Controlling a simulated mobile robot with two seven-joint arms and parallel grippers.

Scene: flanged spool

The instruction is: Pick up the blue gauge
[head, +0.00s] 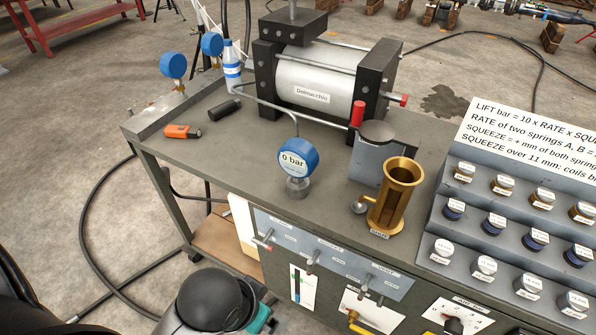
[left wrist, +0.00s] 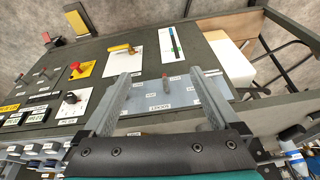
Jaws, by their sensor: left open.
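Two more blue gauges, a left one (head: 173,66) and a right one (head: 212,44), stand on brass fittings at the back left. My left gripper (left wrist: 159,77) is open and empty in the left wrist view, its fingers over the grey lever panel on the bench front. My right gripper is not in view.
A brass cylinder (head: 396,195) stands right of the gauge. Behind are a large silver cylinder (head: 315,80) with black end blocks and a thin pipe. An orange tool (head: 182,132) and a black cylinder (head: 224,110) lie left. A spring rack (head: 510,225) stands right.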

